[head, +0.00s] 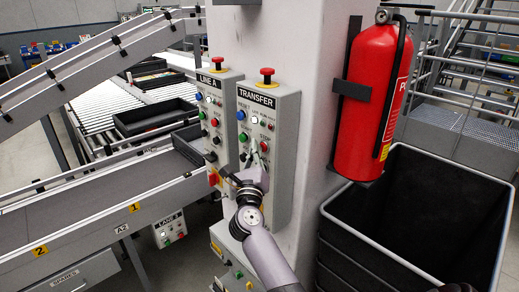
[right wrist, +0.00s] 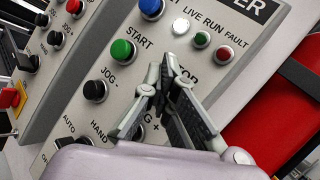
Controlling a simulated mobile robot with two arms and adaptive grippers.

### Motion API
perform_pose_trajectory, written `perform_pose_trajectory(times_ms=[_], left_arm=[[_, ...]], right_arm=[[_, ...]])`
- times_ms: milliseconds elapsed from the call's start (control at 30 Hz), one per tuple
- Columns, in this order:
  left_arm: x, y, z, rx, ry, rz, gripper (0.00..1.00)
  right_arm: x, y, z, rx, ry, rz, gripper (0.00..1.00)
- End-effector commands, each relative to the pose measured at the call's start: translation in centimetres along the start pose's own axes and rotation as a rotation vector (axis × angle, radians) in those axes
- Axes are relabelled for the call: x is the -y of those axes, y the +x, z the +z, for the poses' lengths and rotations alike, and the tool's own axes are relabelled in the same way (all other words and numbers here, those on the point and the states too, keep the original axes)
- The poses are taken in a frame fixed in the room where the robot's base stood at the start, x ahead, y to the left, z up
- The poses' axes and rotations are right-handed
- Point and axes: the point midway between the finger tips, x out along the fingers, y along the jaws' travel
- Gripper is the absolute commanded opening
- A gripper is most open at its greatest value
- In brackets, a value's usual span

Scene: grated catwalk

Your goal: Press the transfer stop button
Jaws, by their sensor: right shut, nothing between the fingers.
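The grey TRANSFER panel (head: 284,113) is mounted on the pale column, with a red mushroom button on top. A small red button (head: 264,147) sits beside the green START button (head: 243,137). In the right wrist view the STOP label (right wrist: 190,80) is partly covered by my fingers, and the button by it is hidden. My right gripper (head: 256,162) is shut and empty, with its fingertips (right wrist: 167,75) at the panel, over the STOP area. I cannot tell whether they touch it. My left gripper is not in view.
The LINE A panel (head: 205,77) stands close to the left, with similar buttons. A red fire extinguisher (head: 370,95) hangs on the column to the right, above a large dark bin (head: 340,228). A conveyor (head: 95,205) runs at the left.

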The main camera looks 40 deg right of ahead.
Motion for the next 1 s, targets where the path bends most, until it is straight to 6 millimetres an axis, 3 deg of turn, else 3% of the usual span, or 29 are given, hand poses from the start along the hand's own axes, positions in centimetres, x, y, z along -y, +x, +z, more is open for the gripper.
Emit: perform_pose_trajectory(times_ms=[567, 1000], left_arm=[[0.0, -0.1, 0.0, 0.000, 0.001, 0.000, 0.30], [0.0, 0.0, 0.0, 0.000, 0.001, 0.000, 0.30]], right_arm=[[0.3, 0.3, -0.3, -0.002, -0.001, -0.002, 0.00], [-0.9, -1.2, 0.7, -0.002, 0.001, 0.000, 0.00]])
